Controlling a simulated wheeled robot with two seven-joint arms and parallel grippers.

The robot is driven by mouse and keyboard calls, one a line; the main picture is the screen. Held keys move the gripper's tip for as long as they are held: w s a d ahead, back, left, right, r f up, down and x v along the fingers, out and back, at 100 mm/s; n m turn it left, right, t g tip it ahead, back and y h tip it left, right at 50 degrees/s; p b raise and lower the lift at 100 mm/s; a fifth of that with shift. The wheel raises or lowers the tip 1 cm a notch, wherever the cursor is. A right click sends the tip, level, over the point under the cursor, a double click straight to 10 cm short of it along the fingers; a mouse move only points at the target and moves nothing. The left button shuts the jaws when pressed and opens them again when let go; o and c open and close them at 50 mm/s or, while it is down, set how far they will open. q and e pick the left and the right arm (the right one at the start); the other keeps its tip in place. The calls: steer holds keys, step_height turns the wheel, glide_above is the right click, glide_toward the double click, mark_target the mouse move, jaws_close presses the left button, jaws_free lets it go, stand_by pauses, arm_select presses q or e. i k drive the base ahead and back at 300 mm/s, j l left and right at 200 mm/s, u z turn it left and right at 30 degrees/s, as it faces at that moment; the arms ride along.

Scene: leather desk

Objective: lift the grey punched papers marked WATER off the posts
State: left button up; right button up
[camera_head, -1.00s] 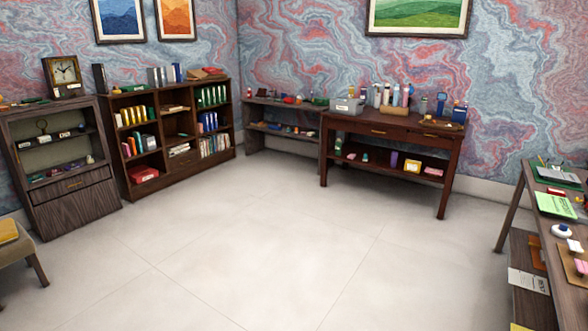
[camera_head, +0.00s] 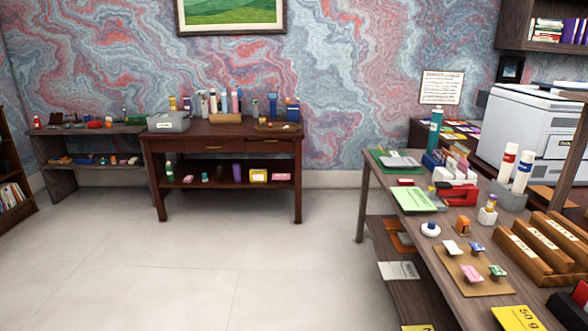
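No paper with a readable WATER mark shows. A grey, flat, sheet-like thing (camera_head: 398,158) lies on a green mat or board (camera_head: 380,152) at the far left end of the right-hand desk. It is too small to tell whether it is punched or sits on posts. A pale grey card or sheet (camera_head: 399,270) with unreadable print lies on the shelf under that desk. Neither of my grippers is in view.
The desk (camera_head: 445,232) at right also holds a green sheet (camera_head: 418,199), a red device (camera_head: 460,194), wooden holders (camera_head: 540,245) and a brown board (camera_head: 474,281) with clips. A dark table (camera_head: 222,145) stands at the back wall. The floor (camera_head: 215,245) at left is clear.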

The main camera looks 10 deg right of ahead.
mark_target(393, 160)
steer(key=i+z, duration=0.15)
steer(key=i, duration=1)
steer(key=i+z, duration=0.15)
steer(key=i, duration=0.95)
